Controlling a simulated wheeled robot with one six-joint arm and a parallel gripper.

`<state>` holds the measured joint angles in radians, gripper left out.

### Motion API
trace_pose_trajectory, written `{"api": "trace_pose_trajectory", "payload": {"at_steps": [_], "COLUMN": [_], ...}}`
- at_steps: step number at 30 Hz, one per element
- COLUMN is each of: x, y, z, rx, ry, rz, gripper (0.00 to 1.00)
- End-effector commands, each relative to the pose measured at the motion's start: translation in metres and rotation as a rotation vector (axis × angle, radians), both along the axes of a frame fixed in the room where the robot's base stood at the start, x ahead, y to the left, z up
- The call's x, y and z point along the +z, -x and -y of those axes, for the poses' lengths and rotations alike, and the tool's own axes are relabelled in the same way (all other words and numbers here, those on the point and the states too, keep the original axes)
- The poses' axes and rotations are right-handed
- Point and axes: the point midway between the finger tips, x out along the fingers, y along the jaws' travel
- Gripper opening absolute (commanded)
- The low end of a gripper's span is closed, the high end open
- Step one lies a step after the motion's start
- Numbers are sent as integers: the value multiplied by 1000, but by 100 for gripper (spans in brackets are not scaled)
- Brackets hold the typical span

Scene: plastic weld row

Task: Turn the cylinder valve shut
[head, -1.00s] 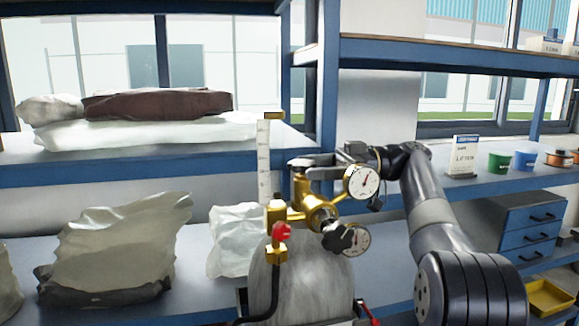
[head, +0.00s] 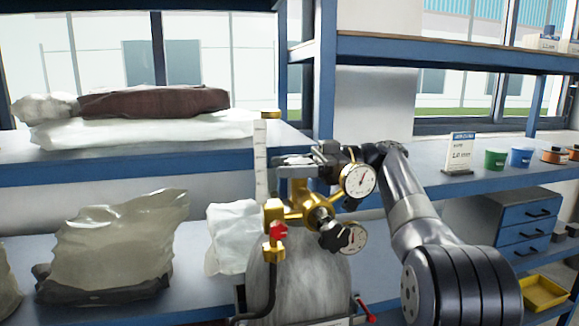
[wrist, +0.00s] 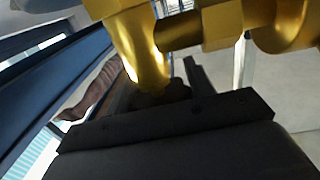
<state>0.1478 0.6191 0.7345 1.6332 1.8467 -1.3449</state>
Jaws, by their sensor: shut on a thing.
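A grey gas cylinder (head: 305,290) stands in front of the shelving with a brass valve and regulator (head: 301,207) on top. Two round white gauges (head: 358,180) and a black knob (head: 338,237) sit at the regulator's right. A red knob (head: 279,231) is on the brass outlet at the left. My gripper (head: 292,166) reaches in from the right above the brass body, shut on the valve handwheel at the top; the fingers mostly hide the handwheel. In the wrist view, the brass body (wrist: 145,45) fills the upper part close to the dark gripper, and the grip itself is unclear.
Wrapped bundles (head: 150,103) and bags (head: 115,240) lie on the left shelves. A price sign (head: 459,153), a green tub (head: 495,159) and a blue tub (head: 521,157) stand on the right shelf.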

Motion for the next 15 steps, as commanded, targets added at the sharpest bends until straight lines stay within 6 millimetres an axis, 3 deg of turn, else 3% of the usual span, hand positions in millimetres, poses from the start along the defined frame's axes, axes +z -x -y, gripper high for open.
{"api": "trace_pose_trajectory", "payload": {"at_steps": [6, 15], "x": [0, -5], "y": [0, -1], "z": [0, 0], "rx": [0, -87], "ry": [0, 1], "rz": [0, 3], "gripper": [28, 28]}}
